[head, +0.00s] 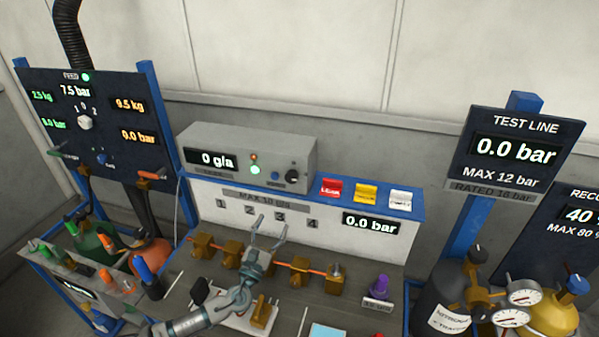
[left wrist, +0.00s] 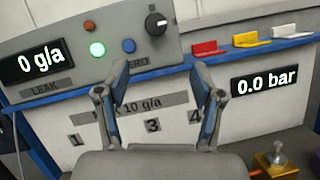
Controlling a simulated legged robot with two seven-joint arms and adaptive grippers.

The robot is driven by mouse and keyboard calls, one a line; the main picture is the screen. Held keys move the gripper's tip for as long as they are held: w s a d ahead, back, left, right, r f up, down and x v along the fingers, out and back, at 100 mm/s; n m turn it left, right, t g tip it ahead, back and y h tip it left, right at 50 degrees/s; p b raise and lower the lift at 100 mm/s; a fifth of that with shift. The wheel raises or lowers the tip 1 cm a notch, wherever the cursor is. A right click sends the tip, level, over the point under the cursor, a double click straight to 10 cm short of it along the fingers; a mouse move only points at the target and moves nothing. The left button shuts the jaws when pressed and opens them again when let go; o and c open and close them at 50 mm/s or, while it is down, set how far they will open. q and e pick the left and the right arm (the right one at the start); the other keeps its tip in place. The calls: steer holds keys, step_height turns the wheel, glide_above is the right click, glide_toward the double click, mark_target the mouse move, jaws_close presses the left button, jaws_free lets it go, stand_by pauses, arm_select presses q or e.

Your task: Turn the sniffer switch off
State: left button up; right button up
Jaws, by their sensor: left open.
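The grey sniffer box (head: 222,140) stands on the blue shelf at the back, with a lit "0 g/a" display. Its black knob (head: 292,176) is at the right of its front face, beside a blue button, a lit green lamp and a small red lamp. The knob also shows at the top of the left wrist view (left wrist: 157,23); its exact setting is too small to tell. My left gripper (head: 270,231) is open and empty, below and in front of the box, apart from the knob. My right gripper is not in view.
Red (head: 331,188), yellow (head: 365,194) and white (head: 400,200) pieces sit on the shelf right of the box. Brass fittings (head: 301,270) line the bench below. A dark gauge panel (head: 110,125) stands left; cylinders with gauges (head: 525,292) stand right.

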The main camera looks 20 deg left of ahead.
arm_select(q)
steer(key=p, duration=0.1)
glide_toward(290, 179)
steer(key=x, duration=0.9)
steer(key=shift+d+r+p, duration=0.15)
steer(key=shift+d+p, duration=0.2)
steer(key=shift+w+r, duration=0.15)
steer(key=shift+w, duration=0.2)
steer(key=shift+w+a, duration=0.1)
steer(key=shift+w, duration=0.15)
steer(key=shift+a, duration=0.25)
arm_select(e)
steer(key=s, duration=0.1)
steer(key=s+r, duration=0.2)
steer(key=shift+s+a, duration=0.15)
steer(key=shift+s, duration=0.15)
